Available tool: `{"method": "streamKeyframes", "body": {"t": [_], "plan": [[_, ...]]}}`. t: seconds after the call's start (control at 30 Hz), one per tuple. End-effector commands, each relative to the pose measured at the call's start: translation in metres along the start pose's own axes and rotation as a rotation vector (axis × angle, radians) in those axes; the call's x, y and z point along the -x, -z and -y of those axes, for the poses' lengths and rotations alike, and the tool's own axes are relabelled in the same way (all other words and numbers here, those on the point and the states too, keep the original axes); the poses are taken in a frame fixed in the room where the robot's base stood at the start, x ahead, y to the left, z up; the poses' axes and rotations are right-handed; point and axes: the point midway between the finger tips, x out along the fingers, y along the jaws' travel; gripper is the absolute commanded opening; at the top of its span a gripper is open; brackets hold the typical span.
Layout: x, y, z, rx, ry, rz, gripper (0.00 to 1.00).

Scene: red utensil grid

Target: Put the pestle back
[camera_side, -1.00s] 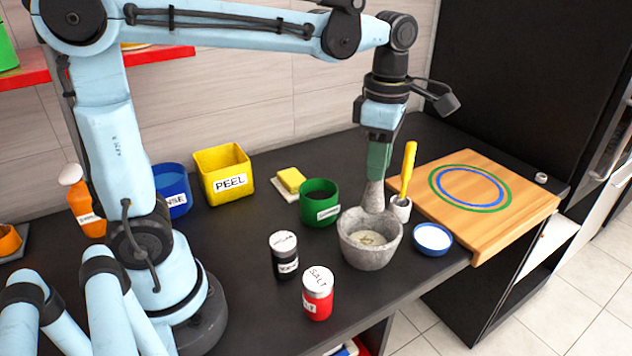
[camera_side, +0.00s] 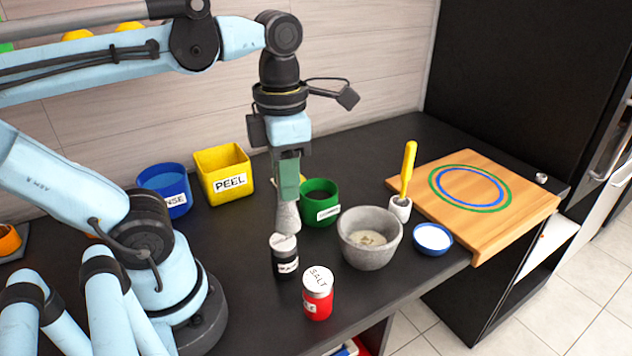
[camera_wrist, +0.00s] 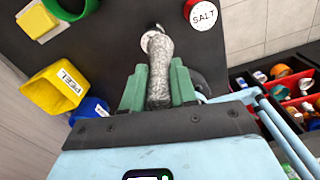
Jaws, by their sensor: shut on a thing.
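The grey stone pestle (camera_side: 287,215) hangs upright below my gripper (camera_side: 288,185). The gripper's green fingers are shut on its upper part. In the wrist view the pestle (camera_wrist: 159,72) lies between the green fingers (camera_wrist: 158,88), its far end overlapping the white lid of the dark shaker. In the side view its lower end is partly hidden behind that shaker; I cannot tell its height above the counter. The grey stone mortar (camera_side: 358,250) stands to the right of the pestle, with pale contents inside.
A dark shaker (camera_side: 285,262) and a red salt shaker (camera_side: 318,300) stand in front. A green container (camera_side: 318,212), yellow PEEL bin (camera_side: 222,175) and blue bin (camera_side: 165,185) stand around behind. A yellow-handled tool (camera_side: 408,170), blue bowl (camera_side: 433,250) and wooden board (camera_side: 500,225) are right.

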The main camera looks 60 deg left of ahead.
Motion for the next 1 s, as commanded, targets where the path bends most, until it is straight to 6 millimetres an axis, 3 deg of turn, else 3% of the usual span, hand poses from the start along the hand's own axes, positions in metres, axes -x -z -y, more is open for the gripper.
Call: {"method": "streamKeyframes", "body": {"t": [0.27, 0.8, 1.0], "plan": [[-0.010, 0.011, -0.011, 0.060, -0.001, 0.000, 0.00], [-0.062, 0.026, -0.097, 0.059, -0.002, 0.000, 0.00], [-0.072, 0.028, -0.113, 0.054, -0.002, 0.000, 0.00]]}}
